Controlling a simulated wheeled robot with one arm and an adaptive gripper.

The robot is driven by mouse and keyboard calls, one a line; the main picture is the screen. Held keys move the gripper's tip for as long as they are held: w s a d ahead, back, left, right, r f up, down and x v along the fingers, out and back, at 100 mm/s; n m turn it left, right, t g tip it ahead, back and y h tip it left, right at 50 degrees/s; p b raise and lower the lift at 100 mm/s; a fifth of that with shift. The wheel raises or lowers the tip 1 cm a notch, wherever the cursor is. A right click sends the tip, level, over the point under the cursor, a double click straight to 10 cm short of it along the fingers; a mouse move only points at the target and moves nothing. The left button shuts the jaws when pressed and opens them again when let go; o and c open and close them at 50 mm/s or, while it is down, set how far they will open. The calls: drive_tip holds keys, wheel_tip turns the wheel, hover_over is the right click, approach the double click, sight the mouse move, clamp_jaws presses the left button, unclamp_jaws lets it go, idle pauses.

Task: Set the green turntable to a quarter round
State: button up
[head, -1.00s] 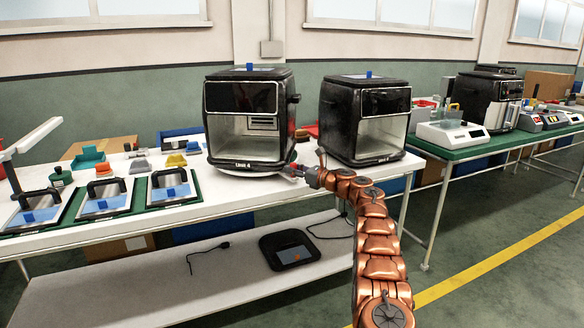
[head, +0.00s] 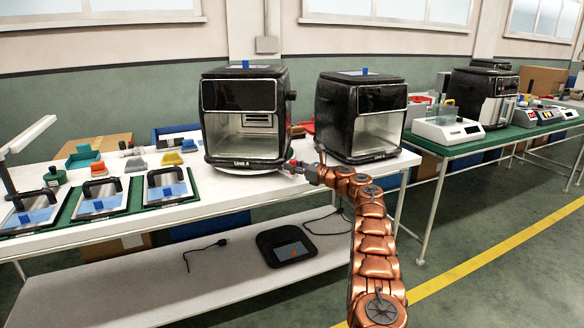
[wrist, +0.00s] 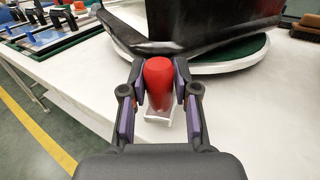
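The green turntable (wrist: 225,55) has a green top and a pale rim in the wrist view. The black fryer marked Unit 4 (head: 243,118) stands on it and hides most of it. In the head view a pale strip of its rim (head: 258,172) shows below the fryer, whose front faces me. A red handle (wrist: 158,78) with a white bracket stands at the near side of the turntable. My gripper (wrist: 159,82) has its purple pads on both sides of the red handle, apparently against it. It also shows in the head view (head: 296,167).
A second black fryer (head: 362,115) stands close at the right. Several panels with black handles (head: 165,186) lie on a green mat at the left. White table (head: 225,198) is bare in front of the turntable.

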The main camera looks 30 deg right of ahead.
drive_tip(key=o, duration=0.4)
drive_tip(key=shift+c, duration=0.2)
drive_tip(key=shift+s+d, duration=0.25)
drive_tip(key=shift+s, duration=0.35)
drive_tip(key=v, duration=1)
drive_tip(key=shift+s, duration=0.35)
drive_tip(key=shift+d, duration=0.1)
drive_tip(key=shift+c, duration=0.2)
